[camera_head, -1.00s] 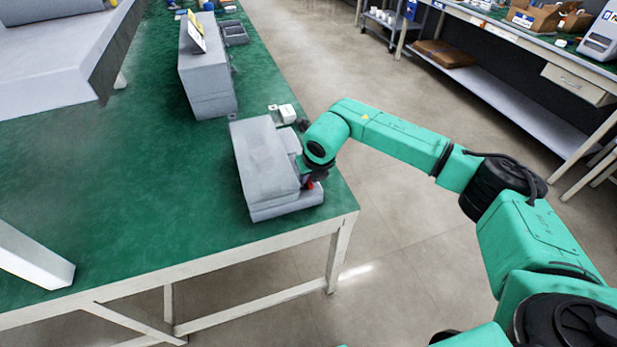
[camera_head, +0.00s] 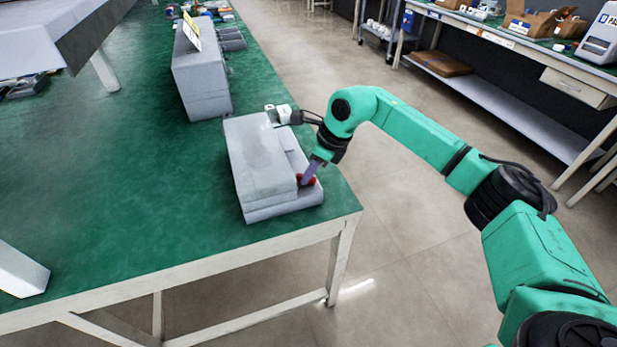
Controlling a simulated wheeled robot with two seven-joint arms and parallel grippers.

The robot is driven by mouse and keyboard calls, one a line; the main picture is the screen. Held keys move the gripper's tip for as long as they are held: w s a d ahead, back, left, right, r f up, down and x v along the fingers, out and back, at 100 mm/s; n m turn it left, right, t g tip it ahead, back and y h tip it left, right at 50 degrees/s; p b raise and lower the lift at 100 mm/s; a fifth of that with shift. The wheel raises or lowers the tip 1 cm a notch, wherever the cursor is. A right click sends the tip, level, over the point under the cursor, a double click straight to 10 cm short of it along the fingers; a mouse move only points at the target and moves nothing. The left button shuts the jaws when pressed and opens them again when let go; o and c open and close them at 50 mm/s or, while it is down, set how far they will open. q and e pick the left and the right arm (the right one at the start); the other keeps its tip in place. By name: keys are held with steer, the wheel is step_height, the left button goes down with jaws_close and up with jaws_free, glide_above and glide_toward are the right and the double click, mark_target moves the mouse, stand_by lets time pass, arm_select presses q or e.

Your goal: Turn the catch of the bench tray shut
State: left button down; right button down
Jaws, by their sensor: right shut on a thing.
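The bench tray (camera_head: 262,165) is a grey box-like unit near the right front corner of the green table. A small red part (camera_head: 311,181), which seems to be its catch, shows at its right front side. My right gripper (camera_head: 307,178) comes down from above at a slant and is shut at this red part. The fingers partly hide the red part, so its exact angle cannot be told. My left gripper is not in view.
A taller grey box (camera_head: 203,85) with a yellow-topped sign stands farther back on the green table (camera_head: 120,170). A small white item (camera_head: 284,114) lies just behind the tray. Open floor lies to the right, with another bench (camera_head: 520,110) beyond.

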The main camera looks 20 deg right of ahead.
steer(key=n, duration=0.2)
steer(key=n+g, duration=0.1)
steer(key=shift+w+d+n+y+b, duration=0.1)
steer(key=shift+w+n+y+b, duration=0.1)
steer(key=shift+n+y+b, duration=0.15)
steer(key=shift+w+r+n+g+b, duration=0.15)
steer(key=shift+n+g, duration=0.3)
steer(key=shift+n, duration=0.6)
steer(key=shift+f+n+g+b, duration=0.15)
steer(key=shift+n+g, duration=0.3)
steer(key=shift+n, duration=0.55)
steer(key=shift+r, duration=0.1)
steer(key=c, duration=1.1)
jaws_free()
steer(key=v, duration=1.4)
steer(key=shift+d+r, duration=0.1)
steer(key=shift+r, duration=0.15)
